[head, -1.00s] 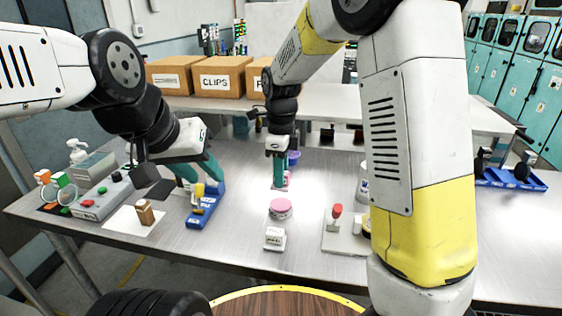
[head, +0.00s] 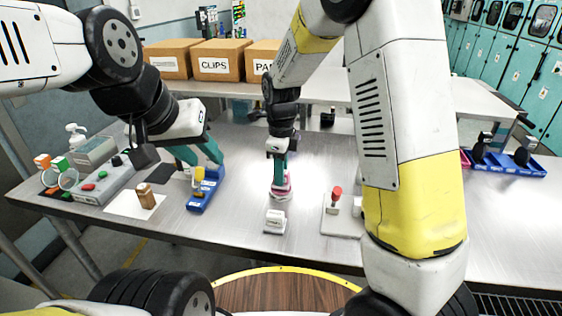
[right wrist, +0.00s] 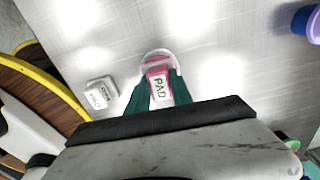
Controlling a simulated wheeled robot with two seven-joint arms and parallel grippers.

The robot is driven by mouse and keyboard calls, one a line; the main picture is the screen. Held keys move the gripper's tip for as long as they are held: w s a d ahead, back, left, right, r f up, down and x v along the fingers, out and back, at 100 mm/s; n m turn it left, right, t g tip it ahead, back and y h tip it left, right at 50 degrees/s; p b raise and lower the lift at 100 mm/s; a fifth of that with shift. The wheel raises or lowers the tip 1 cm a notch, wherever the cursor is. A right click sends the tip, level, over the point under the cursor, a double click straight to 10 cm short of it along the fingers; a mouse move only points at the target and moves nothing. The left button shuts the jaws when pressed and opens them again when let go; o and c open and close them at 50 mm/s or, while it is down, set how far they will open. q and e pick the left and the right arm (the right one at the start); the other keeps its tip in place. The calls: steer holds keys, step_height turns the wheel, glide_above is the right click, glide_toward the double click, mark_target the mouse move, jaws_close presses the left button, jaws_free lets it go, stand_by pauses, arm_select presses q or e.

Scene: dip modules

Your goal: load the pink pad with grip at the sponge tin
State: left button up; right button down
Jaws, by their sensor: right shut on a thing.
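My right gripper (head: 279,186) is shut on the pink pad with grip; its label reading PAD (right wrist: 159,87) shows between the teal fingers in the right wrist view. The round pink sponge tin (head: 281,197) is directly under the fingers, mostly hidden by them in the head view. Its pale rim (right wrist: 157,52) shows around the pad in the right wrist view. I cannot tell whether the pad touches the sponge. My left gripper (head: 205,166) is open, with its teal fingers apart, just above a blue holder with a yellow part (head: 203,190).
A white labelled block (head: 275,221) stands in front of the tin. A red-handled stamp (head: 335,198) is on a plate to the right. A brown-handled stamp (head: 146,196) is on white paper at left. A purple cup (right wrist: 308,24) is nearby. Blue bins (head: 505,161) lie far right.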

steer(key=shift+f, duration=0.65)
stand_by(1.6)
steer(key=shift+r, duration=0.1)
steer(key=shift+r, duration=3.5)
